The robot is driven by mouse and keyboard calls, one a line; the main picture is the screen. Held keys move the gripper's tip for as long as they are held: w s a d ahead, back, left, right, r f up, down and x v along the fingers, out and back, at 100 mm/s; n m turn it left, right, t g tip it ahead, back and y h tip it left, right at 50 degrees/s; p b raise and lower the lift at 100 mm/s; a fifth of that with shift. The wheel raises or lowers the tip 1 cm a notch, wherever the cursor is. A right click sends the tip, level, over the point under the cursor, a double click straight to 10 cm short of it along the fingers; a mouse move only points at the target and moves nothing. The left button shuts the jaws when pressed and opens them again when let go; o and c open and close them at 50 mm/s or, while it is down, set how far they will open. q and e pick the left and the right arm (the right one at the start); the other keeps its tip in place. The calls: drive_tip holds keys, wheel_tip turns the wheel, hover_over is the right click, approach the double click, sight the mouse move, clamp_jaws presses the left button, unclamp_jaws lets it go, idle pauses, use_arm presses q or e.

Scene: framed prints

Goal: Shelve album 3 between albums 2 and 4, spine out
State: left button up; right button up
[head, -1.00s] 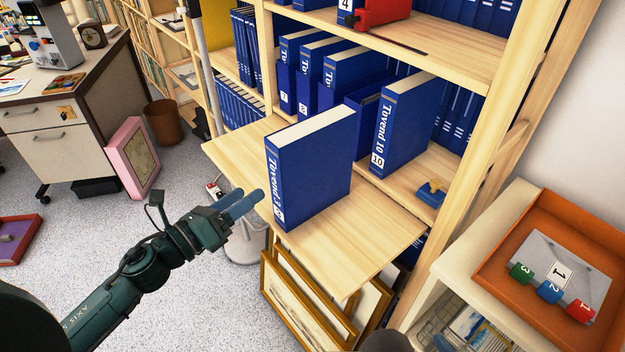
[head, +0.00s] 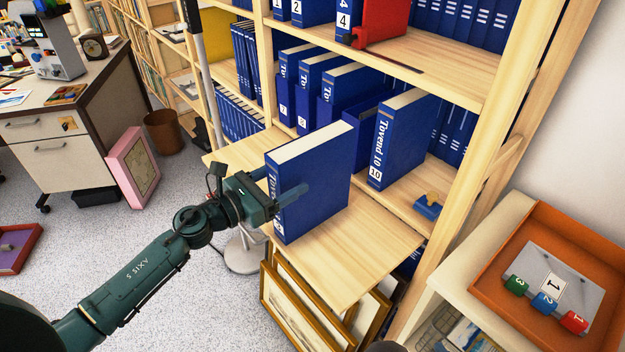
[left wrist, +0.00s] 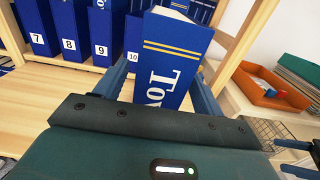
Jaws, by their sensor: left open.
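Album 3 (head: 318,180), a thick blue binder, stands upright on the pulled-out wooden board (head: 345,255), its spine towards my left arm. My left gripper (head: 287,181) is open at its spine end, one finger on each side of the album. In the left wrist view the album (left wrist: 172,55) stands between the open fingers; I cannot tell whether they touch it. Album 2 (head: 312,10) and album 4 (head: 350,22) stand on the shelf above, at the top edge of the head view, their upper parts cut off. The space between them is barely visible.
A red object (head: 382,25) stands right of album 4. Album 10 (head: 405,140) and other blue albums fill the shelf behind the board. A blue stamp-like object (head: 430,206) lies right of album 10. An orange tray (head: 487,285) sits on the cabinet at right.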

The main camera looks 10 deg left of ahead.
sight(295, 171)
use_arm(q)
drive_tip(key=x, duration=0.3)
drive_tip(key=shift+w+d+r, duration=0.1)
drive_tip(key=shift+c, duration=0.2)
clamp_jaws()
idle(0.5)
drive_tip(key=shift+r, duration=0.25)
